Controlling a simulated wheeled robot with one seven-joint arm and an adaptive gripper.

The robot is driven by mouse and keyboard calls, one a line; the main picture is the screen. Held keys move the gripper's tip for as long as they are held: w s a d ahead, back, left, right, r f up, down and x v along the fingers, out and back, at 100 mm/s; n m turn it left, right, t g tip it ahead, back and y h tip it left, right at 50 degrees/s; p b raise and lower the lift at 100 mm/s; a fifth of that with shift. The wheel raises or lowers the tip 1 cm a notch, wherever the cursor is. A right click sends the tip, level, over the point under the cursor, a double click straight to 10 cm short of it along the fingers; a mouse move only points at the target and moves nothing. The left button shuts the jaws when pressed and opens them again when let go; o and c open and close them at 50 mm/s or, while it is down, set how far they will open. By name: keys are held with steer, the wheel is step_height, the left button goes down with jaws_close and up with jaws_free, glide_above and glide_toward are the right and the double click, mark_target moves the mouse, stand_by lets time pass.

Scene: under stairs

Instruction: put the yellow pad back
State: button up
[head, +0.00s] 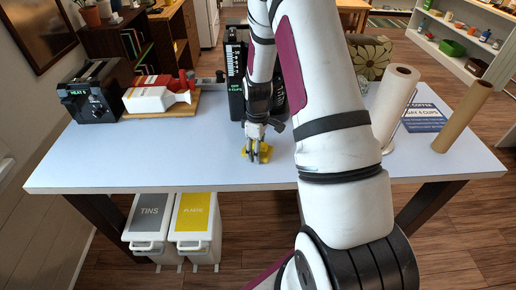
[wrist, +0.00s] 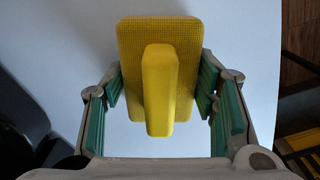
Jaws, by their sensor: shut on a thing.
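The yellow pad (wrist: 158,80) fills the middle of the wrist view. It is a flat textured yellow plate with a raised yellow bar along its middle. My gripper (wrist: 160,95) is shut on it, with its green-lined fingers on the left and right sides of the pad. In the head view my gripper (head: 257,150) is low over the middle of the pale blue table (head: 180,160), and parts of the yellow pad (head: 246,153) show around the fingertips. The fingers partly hide the pad there. I cannot tell whether the pad touches the table top.

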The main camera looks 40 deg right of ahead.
steer(key=shift+f, duration=0.1)
steer(key=o, duration=1.2)
step_height(320, 180, up, 12)
steer(key=shift+r+b, duration=0.15)
steer(key=shift+b, duration=0.6)
steer(key=s+a+r+m+t, duration=0.1)
steer(key=s+a+r+m, duration=0.1)
steer(key=s+a+r, duration=0.45)
steer(key=s+a+r+m+t, duration=0.15)
steer(key=a+r, duration=0.25)
steer(key=r, duration=0.6)
steer(key=s+a+r+m+t, duration=0.1)
steer(key=s+a+r, duration=0.2)
steer(key=s, duration=0.3)
steer(key=s+a+r+m+t, duration=0.2)
steer(key=s+a+r, duration=0.1)
steer(key=s, duration=0.3)
steer(key=shift+a, duration=0.8)
